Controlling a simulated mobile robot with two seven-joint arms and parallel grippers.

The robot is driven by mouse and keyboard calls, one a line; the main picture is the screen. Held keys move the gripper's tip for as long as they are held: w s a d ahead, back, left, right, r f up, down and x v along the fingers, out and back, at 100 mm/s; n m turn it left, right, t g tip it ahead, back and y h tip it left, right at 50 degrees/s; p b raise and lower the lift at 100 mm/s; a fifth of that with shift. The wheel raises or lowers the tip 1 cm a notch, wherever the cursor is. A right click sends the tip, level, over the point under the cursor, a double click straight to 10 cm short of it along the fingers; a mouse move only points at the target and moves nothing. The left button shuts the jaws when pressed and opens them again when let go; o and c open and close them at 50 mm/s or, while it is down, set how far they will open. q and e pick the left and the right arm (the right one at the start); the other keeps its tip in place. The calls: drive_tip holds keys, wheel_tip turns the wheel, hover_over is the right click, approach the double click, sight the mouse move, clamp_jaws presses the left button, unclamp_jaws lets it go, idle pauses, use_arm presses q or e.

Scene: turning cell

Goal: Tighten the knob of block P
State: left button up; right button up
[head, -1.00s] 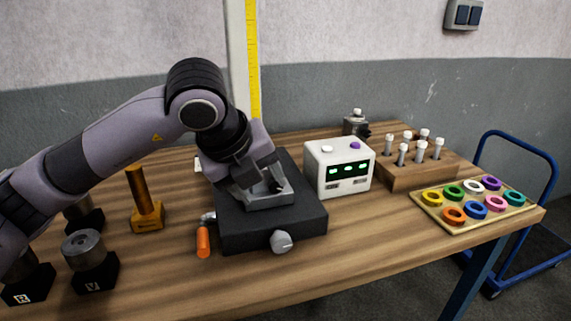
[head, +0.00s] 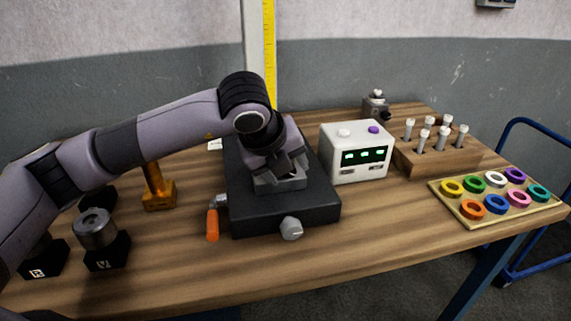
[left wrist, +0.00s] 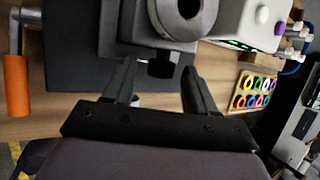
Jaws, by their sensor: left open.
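In the left wrist view a grey block (left wrist: 135,30) with a round, ring-like top (left wrist: 183,28) sits on a dark machine base. A black knob (left wrist: 160,68) sticks out of its near side. I cannot read a letter on this block. My left gripper (left wrist: 160,72) is open, with one finger on each side of the knob; whether they touch it is unclear. In the head view the left gripper (head: 284,168) is low over the grey block (head: 283,184), which my arm partly hides. My right gripper is not in view.
The dark base (head: 255,222) has a silver knob (head: 291,228) and an orange handle (head: 212,224). A white box (head: 350,170) stands close right. Lettered blocks (head: 107,252) and a yellow tool (head: 159,194) stand left. A similar grey block (head: 376,107) stands at the back.

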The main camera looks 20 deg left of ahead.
use_arm(q)
clamp_jaws()
drive_tip(key=g+y, duration=0.2)
drive_tip(key=shift+w+d+r+m+y, duration=0.2)
drive_tip(key=shift+d+m+y, duration=0.15)
drive_tip(key=shift+m+y, duration=0.05)
drive_tip(key=shift+w+d+m+g+y+p, duration=0.1)
drive_tip(key=shift+m+g+y+p, duration=0.1)
drive_tip(key=shift+g+y, duration=0.3)
drive_tip(key=shift+w+d+m+g+y+p, duration=0.1)
drive_tip(key=shift+g+y+p, duration=0.15)
drive_tip(key=shift+y, duration=0.45)
drive_tip(key=shift+w+d+r+m+g+y+p, duration=0.1)
drive_tip(key=shift+m+g+y+p, duration=0.05)
drive_tip(key=shift+g+y+p, duration=0.4)
drive_tip(key=shift+d+m+g+y+p, duration=0.15)
drive_tip(key=shift+g+y+p, duration=0.15)
drive_tip(key=shift+y+p, duration=0.35)
drive_tip(key=shift+f+g+y+p, duration=0.3)
drive_tip(key=shift+g+y+p, duration=0.25)
drive_tip(key=shift+y, duration=0.35)
drive_tip(key=shift+w+m, duration=0.1)
drive_tip(key=shift+m, duration=0.2)
